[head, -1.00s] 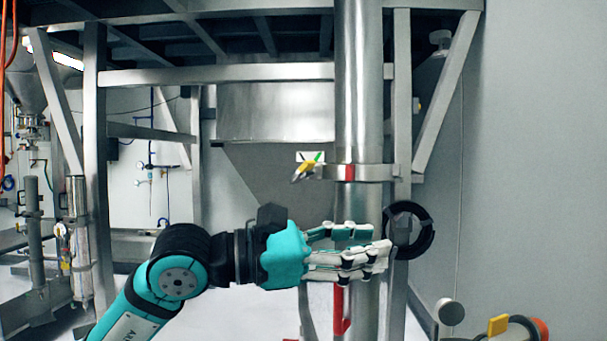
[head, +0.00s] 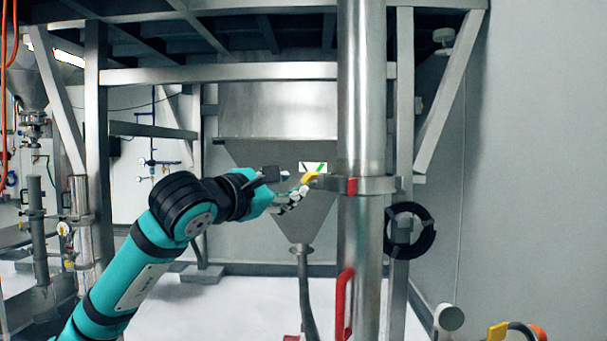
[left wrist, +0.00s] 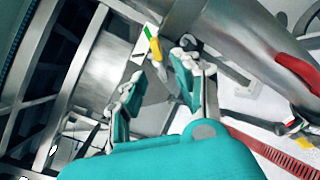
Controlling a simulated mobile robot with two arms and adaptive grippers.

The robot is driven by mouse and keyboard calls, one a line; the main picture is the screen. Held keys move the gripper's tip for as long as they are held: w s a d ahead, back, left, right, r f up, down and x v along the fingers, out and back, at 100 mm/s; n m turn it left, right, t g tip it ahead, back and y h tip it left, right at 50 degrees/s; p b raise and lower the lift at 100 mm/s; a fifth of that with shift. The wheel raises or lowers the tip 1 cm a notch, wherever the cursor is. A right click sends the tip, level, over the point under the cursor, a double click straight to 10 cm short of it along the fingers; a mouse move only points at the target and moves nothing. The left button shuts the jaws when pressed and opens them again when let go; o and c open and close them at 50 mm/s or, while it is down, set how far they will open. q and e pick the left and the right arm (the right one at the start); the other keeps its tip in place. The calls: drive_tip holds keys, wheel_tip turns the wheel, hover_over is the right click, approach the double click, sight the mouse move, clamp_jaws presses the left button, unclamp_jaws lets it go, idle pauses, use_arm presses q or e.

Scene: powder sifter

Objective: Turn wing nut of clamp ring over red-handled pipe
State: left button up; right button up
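The steel pipe (head: 361,110) stands upright right of centre, with a red handle (head: 342,300) low on its left side. A clamp ring (head: 378,185) with a small red patch wraps the pipe. The yellow wing nut (head: 309,177) is at the ring's left end. My left gripper (head: 296,197) is just below and left of the wing nut. In the left wrist view my left gripper (left wrist: 160,76) has its fingers apart, with the yellow wing nut (left wrist: 155,48) near the gap between the fingertips. I cannot tell whether they touch. My right gripper is not in view.
A steel hopper (head: 285,200) narrows behind my gripper. A steel frame post (head: 403,100) stands right of the pipe, with a black coiled ring (head: 425,240) on it. A yellow-handled part (head: 498,331) is at the lower right.

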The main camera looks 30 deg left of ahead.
sight(300, 185)
use_arm(q)
drive_tip(key=w+p, duration=0.2)
drive_tip(key=w, duration=0.4)
drive_tip(key=shift+w, duration=0.15)
drive_tip(key=shift+c, duration=0.3)
clamp_jaws()
